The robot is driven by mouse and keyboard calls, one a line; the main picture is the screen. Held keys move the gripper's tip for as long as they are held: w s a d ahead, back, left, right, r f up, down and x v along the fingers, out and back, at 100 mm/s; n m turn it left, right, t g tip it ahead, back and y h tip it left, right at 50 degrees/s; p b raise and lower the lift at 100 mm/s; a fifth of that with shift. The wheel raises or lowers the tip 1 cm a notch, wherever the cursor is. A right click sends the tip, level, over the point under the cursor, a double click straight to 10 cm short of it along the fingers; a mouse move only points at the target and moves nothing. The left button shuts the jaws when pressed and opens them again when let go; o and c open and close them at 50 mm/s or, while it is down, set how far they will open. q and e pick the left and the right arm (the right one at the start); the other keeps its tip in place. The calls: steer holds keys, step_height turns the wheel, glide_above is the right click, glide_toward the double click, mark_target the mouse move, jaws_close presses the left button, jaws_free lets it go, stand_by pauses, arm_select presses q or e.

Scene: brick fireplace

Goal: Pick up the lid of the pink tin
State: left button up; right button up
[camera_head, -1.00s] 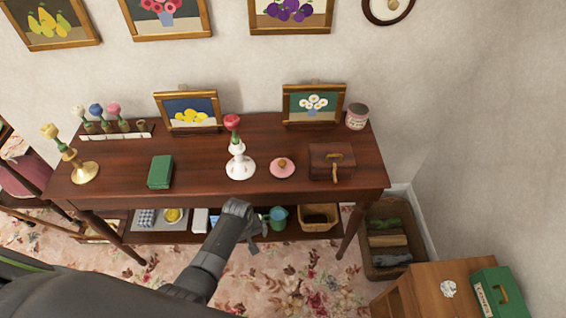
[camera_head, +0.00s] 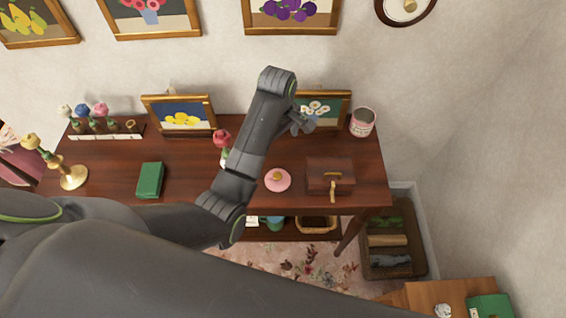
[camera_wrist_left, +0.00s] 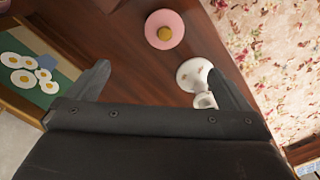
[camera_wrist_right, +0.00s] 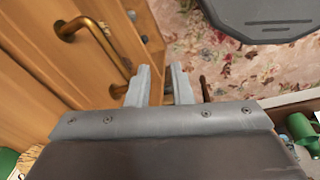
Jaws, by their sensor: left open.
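The pink tin (camera_head: 362,125) stands upright at the back right of the dark table, and its top looks open. A round pink lid with a gold knob (camera_head: 278,180) lies flat on the table, left of the brown box. The lid also shows at the top of the left wrist view (camera_wrist_left: 158,40). My left gripper (camera_head: 303,123) is above the back of the table, before the white-flower picture and apart from the lid. Its fingers are wide apart and empty. My right gripper (camera_wrist_right: 160,68) shows a narrow gap between its fingers, with nothing held, near wooden furniture.
The brown box (camera_head: 330,176) stands right of the lid. A white candlestick (camera_wrist_left: 192,72) with a red flower is left of it, partly hidden by my arm. Framed pictures (camera_head: 180,117) stand along the back. A green book (camera_head: 150,180) lies on the left.

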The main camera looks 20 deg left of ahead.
arm_select(q)
steer(key=b, duration=0.3)
glide_above(278, 175)
step_height(278, 175, down, 11)
steer(key=shift+r, duration=0.15)
steer(key=shift+f, duration=0.75)
step_height(278, 175, down, 3)
steer(key=shift+s+a+f+p, duration=0.1)
steer(key=shift+s+p, duration=0.05)
steer(key=shift+p, duration=0.4)
steer(key=shift+f, duration=0.75)
arm_select(e)
steer(key=shift+s+f, duration=0.95)
steer(key=shift+s, duration=0.1)
arm_select(q)
steer(key=c, duration=1.1)
arm_select(e)
steer(key=shift+w, duration=0.1)
arm_select(q)
steer(key=shift+o, duration=0.2)
steer(key=shift+r, duration=0.1)
